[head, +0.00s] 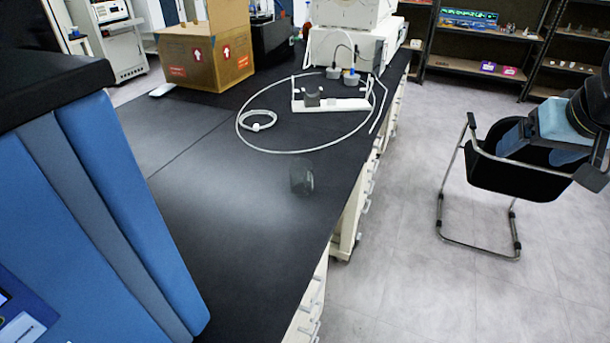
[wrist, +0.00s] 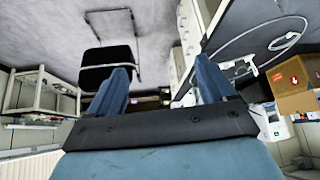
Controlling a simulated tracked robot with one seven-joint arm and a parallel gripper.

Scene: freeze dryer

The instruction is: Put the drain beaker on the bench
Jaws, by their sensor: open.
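The drain beaker (head: 301,179) is a small, dark, see-through vessel on the black bench (head: 220,235), near its right edge. It looks tilted in the head view, and I cannot tell whether that is only the camera angle. I cannot make it out in the wrist view. My gripper (wrist: 165,82) is open, with its two blue fingers spread and nothing between them. It is away from the beaker, out over the floor side to the right of the bench, where part of my arm shows in the head view.
A blue-panelled machine (head: 90,220) fills the near left. A white tube loop (head: 297,152) lies behind the beaker, with a white stand (head: 345,105) and a cardboard box (head: 205,60) farther back. A black chair (head: 520,180) stands on the floor at right. The bench around the beaker is clear.

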